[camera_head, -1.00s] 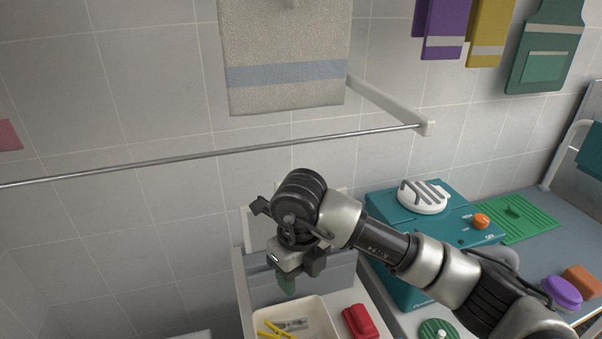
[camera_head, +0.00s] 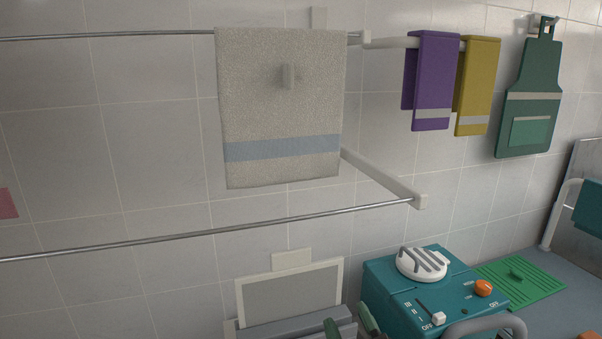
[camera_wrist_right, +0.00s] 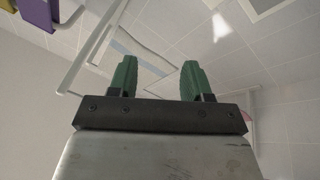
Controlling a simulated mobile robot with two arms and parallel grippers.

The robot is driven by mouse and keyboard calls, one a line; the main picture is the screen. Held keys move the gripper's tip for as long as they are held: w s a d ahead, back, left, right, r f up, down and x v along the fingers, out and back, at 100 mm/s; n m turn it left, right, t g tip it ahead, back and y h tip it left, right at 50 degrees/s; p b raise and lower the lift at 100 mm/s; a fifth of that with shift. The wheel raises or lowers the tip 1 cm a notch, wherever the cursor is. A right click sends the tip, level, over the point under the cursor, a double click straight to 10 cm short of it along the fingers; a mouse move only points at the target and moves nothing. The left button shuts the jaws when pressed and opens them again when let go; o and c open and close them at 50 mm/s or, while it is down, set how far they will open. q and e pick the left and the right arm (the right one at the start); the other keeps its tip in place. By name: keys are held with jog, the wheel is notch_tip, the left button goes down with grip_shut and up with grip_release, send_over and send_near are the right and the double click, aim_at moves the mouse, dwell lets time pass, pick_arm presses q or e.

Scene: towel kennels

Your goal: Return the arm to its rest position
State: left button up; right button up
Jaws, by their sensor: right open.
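My right gripper (camera_head: 350,322) shows only by its dark green fingers at the bottom edge of the head view. In the right wrist view my right gripper (camera_wrist_right: 157,78) is open, with its two green fingers apart and nothing between them. That view looks up toward the ceiling and rails. The rest of my right arm is mostly below the head view. My left gripper is not in view.
A beige towel with a blue band (camera_head: 283,110) hangs from the upper rail. A lower rail (camera_head: 210,231) crosses the wall. A teal machine (camera_head: 385,285) stands right of the gripper. Purple (camera_head: 432,85) and yellow (camera_head: 477,80) towels and a green apron (camera_head: 530,95) hang at right.

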jog(key=s+d+f+m+g+h, duration=0.3)
jog(key=d+f+g, duration=0.15)
jog(key=f, duration=0.35)
jog(key=s+d+f+m+g+h, duration=0.4)
jog(key=d+f, duration=0.1)
jog(key=f, duration=0.2)
jog(key=s+d+f+g, duration=0.2)
jog(key=s+f+g, duration=0.2)
jog(key=s, duration=0.4)
jog(key=s+d+f+g, duration=0.2)
jog(key=s+f+g, duration=0.3)
jog(key=s, duration=0.3)
notch_tip(320, 180, down, 24)
jog(key=g, duration=0.1)
jog(key=s+d+f+g+p, duration=0.1)
jog(key=s+d+f, duration=0.1)
jog(key=s+f, duration=1.4)
jog(key=shift+s+d+y+p, duration=0.25)
jog(key=shift+s+y+p, duration=0.05)
jog(key=shift+p, duration=0.05)
jog(key=shift+f, duration=0.1)
